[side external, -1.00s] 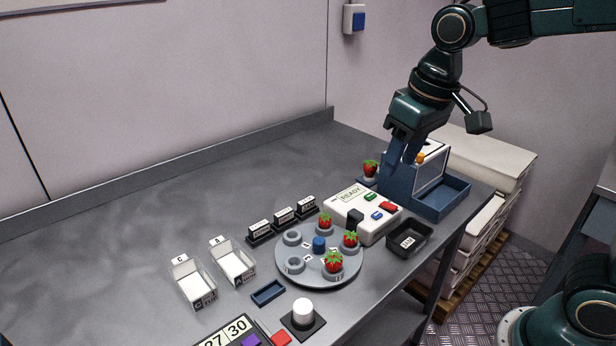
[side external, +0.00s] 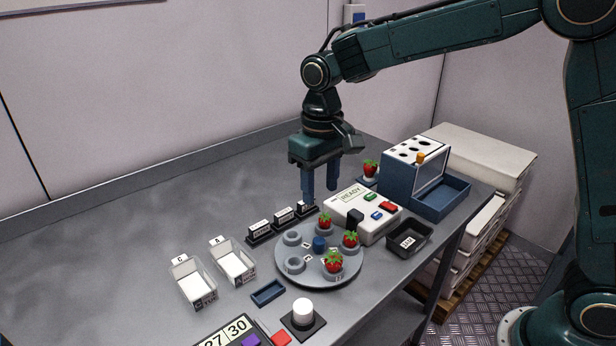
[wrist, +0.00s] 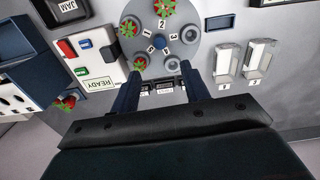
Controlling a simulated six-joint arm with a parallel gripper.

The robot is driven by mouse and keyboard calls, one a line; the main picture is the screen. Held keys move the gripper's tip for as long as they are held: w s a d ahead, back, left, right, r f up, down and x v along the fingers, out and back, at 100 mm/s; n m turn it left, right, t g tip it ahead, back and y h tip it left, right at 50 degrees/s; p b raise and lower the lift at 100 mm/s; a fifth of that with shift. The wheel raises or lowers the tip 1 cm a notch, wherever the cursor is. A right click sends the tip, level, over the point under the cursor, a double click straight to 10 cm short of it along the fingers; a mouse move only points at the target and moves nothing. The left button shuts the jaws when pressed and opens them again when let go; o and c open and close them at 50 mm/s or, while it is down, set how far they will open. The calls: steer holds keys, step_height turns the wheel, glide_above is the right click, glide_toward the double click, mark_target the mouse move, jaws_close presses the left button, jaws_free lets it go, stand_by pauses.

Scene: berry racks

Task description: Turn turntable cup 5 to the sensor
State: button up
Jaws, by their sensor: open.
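The turntable (side external: 318,278) is a grey disc on the table with a blue knob (side external: 319,244) at its centre. Three of its cups hold strawberries on the right side; two cups (side external: 292,238) on the left side are empty. In the wrist view the turntable (wrist: 185,45) shows numbers by its cups, with 5 near the lower left of the knob. The white sensor box (side external: 350,208) reads READY and has a dark block at its turntable-side edge. My gripper (side external: 320,197) is open and empty, pointing down above the table behind the turntable.
Small labelled black blocks (side external: 284,215) stand just behind the turntable, below my gripper. A black JAM tray (side external: 425,237) and a blue machine (side external: 398,185) stand to the right. White labelled trays (side external: 235,264) are at left. The table's back left is clear.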

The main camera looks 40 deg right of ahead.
mark_target(319, 240)
steer(key=shift+f, duration=0.2)
step_height(319, 240, down, 13)
steer(key=shift+f, duration=0.2)
stand_by(0.5)
jaws_close()
